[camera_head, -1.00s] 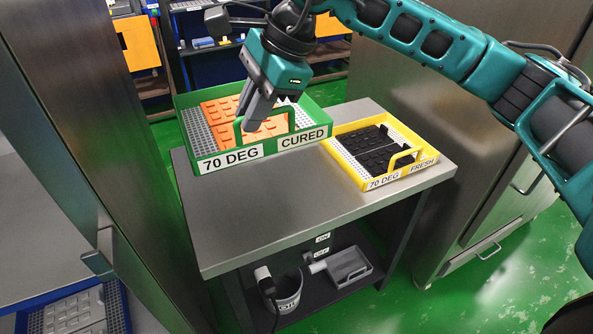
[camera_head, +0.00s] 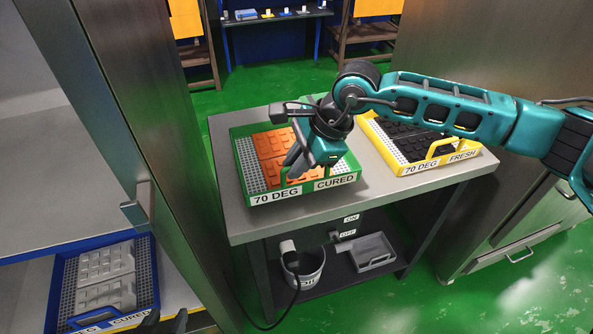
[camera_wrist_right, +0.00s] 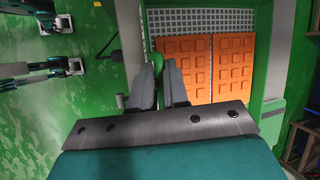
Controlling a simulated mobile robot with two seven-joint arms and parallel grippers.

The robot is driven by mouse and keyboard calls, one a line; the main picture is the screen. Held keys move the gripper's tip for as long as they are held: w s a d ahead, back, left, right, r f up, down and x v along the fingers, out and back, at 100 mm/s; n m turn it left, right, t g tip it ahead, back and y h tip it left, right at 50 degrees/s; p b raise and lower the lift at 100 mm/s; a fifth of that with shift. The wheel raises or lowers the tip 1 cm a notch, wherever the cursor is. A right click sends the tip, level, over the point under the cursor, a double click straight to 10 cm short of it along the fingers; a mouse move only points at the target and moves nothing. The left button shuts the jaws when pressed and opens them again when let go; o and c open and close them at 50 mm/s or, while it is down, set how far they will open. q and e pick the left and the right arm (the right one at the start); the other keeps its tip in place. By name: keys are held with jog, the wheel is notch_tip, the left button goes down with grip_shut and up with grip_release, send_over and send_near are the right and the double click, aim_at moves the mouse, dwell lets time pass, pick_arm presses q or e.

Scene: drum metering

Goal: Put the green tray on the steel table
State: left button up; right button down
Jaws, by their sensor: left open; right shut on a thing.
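The green tray (camera_head: 308,191), labelled 70 DEG CURED, holds orange studded slabs (camera_head: 275,150). It is level over the left part of the steel table (camera_head: 385,196) and looks to rest on the top; I cannot tell whether a small gap is left. My right gripper (camera_head: 291,168) is shut on the tray's front handle, which shows between the fingers in the right wrist view (camera_wrist_right: 157,62). The gripper hides part of the tray's right side. My left gripper (camera_head: 165,322) is open at the bottom edge, mostly out of frame, near a blue tray (camera_head: 63,275).
A yellow tray (camera_head: 440,162) labelled 70 DEG FRESH, with black slabs, stands on the table's right part. A bucket (camera_head: 304,268) and a grey scoop-like tray (camera_head: 372,252) are on the lower shelf. Steel cabinets flank the table. The tabletop's front strip is bare.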

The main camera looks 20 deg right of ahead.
notch_tip(320, 180, down, 2)
jog(key=shift+w+f, duration=0.1)
jog(key=shift+f, duration=0.1)
jog(key=c, duration=1.1)
grip_release()
